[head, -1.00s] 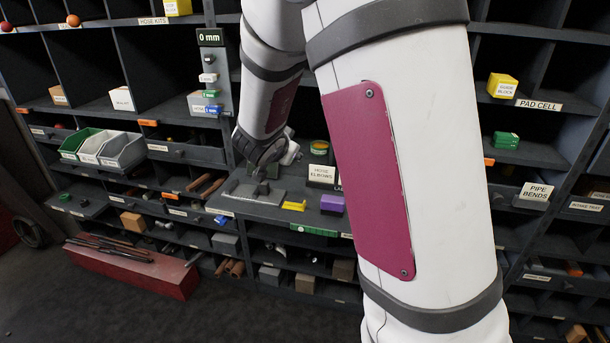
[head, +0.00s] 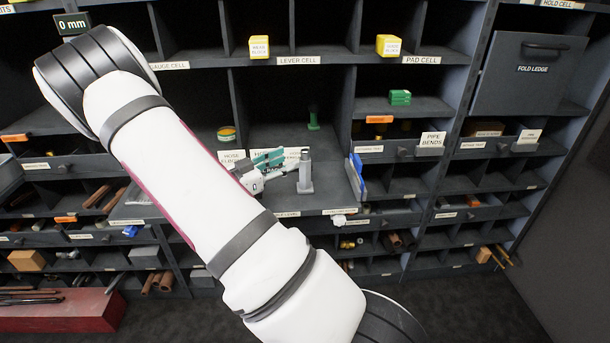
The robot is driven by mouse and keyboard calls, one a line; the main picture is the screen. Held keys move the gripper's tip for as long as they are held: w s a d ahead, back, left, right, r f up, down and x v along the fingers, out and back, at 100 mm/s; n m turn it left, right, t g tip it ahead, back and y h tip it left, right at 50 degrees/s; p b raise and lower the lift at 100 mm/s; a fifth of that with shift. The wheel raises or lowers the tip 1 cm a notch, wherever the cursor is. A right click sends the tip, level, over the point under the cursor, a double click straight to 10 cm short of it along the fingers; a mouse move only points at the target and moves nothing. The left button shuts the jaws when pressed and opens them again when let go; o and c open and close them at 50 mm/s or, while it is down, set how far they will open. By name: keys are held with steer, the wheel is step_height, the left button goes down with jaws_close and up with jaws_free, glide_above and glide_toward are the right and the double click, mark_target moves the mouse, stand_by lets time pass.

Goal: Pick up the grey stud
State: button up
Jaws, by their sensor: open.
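The grey stud (head: 305,174), an upright grey post on a wider foot, stands on the ledge in front of the lever cell in the head view. My gripper (head: 288,165) is just left of it, with its fingers pointing right toward the post. The gripper is open. The fingers are small in this view, and I cannot tell whether they touch the post or reach around it. My arm crosses the lower left and hides part of the ledge.
A blue upright plate (head: 356,176) stands right of the stud. A green post (head: 313,119) stands deeper in the cell. Dark shelf dividers flank the cell.

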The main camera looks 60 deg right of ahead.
mark_target(302, 153)
steer(key=shift+p+x, duration=0.3)
steer(key=shift+x, duration=3.65)
jaws_close()
